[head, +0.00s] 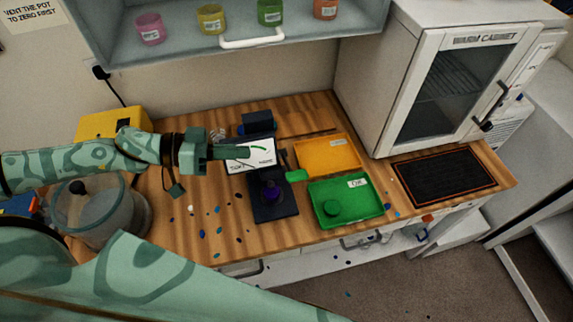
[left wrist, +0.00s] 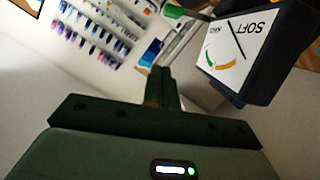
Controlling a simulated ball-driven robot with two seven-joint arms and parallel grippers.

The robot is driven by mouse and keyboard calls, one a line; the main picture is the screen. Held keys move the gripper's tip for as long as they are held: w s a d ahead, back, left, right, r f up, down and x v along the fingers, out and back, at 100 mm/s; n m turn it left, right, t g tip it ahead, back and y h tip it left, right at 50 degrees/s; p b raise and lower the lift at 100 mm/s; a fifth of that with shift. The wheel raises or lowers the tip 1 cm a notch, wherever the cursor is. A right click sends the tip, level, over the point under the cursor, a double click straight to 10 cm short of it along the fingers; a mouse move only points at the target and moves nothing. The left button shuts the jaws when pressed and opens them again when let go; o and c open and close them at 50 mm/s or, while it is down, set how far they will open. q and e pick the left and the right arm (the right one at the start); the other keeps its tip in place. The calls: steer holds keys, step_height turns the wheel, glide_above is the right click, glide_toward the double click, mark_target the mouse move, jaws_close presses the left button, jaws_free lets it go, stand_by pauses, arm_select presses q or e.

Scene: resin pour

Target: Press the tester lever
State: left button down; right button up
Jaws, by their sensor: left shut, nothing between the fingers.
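The tester is a dark navy device with a white dial face (head: 258,158) on a column and a flat base (head: 284,210). A small purple piece (head: 271,192) sits on the base. A green handle (head: 297,175), apparently the lever's grip, sticks out to the right of the tester. My left gripper (head: 243,153) is shut and empty, in front of the dial and partly covering it in the head view. The lever is apart from its fingers. In the left wrist view the shut fingers (left wrist: 160,84) point up beside the tester's dial (left wrist: 234,52), which reads SOFT.
A yellow tray (head: 329,137) and a green tray (head: 371,210) lie right of the tester. A clear pot (head: 107,215) stands at the left. A white warm cabinet (head: 383,90) and black mat (head: 443,178) are at the right. Small chips litter the front counter.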

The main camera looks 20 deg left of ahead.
arm_select(q)
steer(key=p, duration=0.2)
glide_above(286, 175)
steer(key=w, duration=0.1)
step_height(286, 175, down, 2)
steer(key=f, duration=0.1)
steer(key=f+b, duration=0.1)
steer(key=f, duration=0.1)
steer(key=shift+s+a, duration=0.1)
steer(key=shift+s, duration=0.2)
steer(key=shift+s+f, duration=0.25)
steer(key=shift+f, duration=0.15)
arm_select(e)
steer(key=shift+w+r, duration=0.5)
steer(key=shift+w, duration=0.2)
